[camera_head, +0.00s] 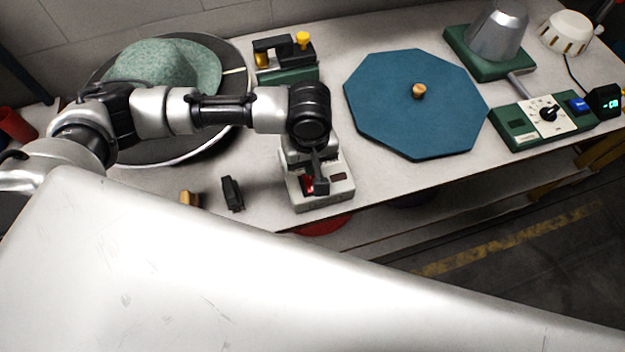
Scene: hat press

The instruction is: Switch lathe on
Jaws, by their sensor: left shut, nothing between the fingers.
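A light grey switch box (338,194) with a red switch part (306,183) stands at the front edge of the table. My left arm reaches in from the left, and its shut, empty gripper (320,188) points down over the box, beside the red part. Whether the fingertips touch the switch cannot be told. The gripper and wrist hide part of the box's top. A green felt hat (150,65) lies on a large round dark plate (215,140) behind my left arm. Which machine the box belongs to is not shown. My right gripper is out of view.
A blue octagonal board (415,120) with a wooden knob lies right of the box. A green control panel (520,130) with a dial stands farther right. A small black object (232,194) lies left of the box. A green-based tool (285,75) stands behind my wrist.

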